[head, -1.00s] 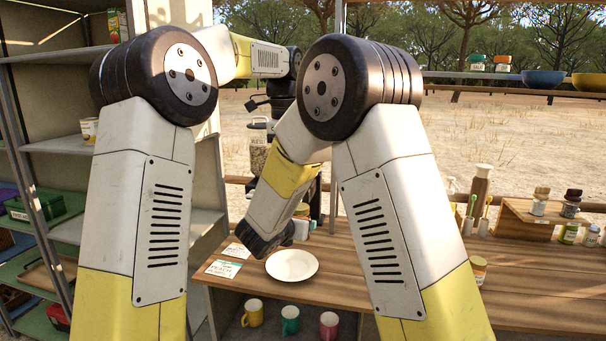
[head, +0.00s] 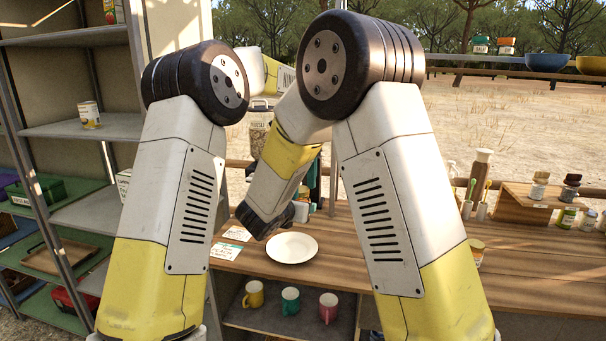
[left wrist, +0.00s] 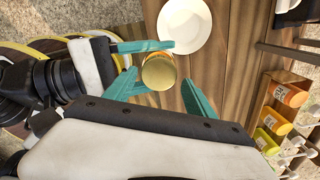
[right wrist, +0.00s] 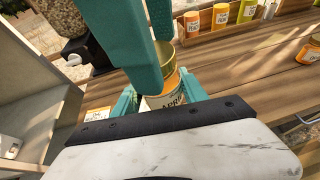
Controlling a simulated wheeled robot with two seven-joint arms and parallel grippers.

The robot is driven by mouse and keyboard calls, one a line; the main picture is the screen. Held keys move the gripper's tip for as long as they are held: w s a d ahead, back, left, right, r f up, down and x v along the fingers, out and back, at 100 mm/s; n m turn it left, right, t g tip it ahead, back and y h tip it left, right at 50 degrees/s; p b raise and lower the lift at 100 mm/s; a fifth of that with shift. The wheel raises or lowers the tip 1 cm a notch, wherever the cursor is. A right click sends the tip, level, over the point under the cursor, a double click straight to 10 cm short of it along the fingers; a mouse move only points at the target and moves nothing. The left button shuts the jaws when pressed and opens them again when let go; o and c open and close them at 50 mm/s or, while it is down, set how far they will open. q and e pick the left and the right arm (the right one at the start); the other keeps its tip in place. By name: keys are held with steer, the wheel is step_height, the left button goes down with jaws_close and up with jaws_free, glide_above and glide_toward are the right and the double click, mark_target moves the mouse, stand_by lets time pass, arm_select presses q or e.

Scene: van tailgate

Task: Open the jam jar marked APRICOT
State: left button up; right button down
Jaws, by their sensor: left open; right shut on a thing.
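The jam jar has a gold lid (left wrist: 159,72) and an orange and white label (right wrist: 170,93) on which "APR" is readable. My right gripper (right wrist: 158,84) is shut on the jar's body and holds it upright or nearly so. My left gripper (left wrist: 159,78) is open, its teal fingers on either side of the lid. In the right wrist view those fingers come down from above close to the lid. I cannot tell whether they touch it. In the head view my arms hide most of the jar and both sets of fingers.
A white plate (head: 291,248) lies on the wooden counter (head: 345,262) near the jar. Label cards (head: 226,251) lie left of it. Several mugs (head: 291,300) stand on the shelf below. Small jars (left wrist: 290,94) stand on a wooden rack at the right. A metal shelf unit (head: 80,130) stands left.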

arm_select(q)
steer(key=shift+f, duration=0.1)
jaws_close()
steer(key=n, duration=0.3)
steer(key=shift+w+d, duration=0.1)
steer(key=shift+w, duration=0.1)
steer(key=n, duration=0.5)
steer(key=shift+w, duration=0.2)
steer(key=n, duration=0.7)
steer(key=shift+w, duration=0.15)
steer(key=n, duration=0.7)
steer(key=shift+w+a, duration=0.1)
steer(key=shift+a, duration=0.25)
steer(key=n, duration=0.4)
steer(key=shift+a+n, duration=0.2)
steer(key=shift+n, duration=0.1)
steer(key=n, duration=0.4)
steer(key=shift+a, duration=0.1)
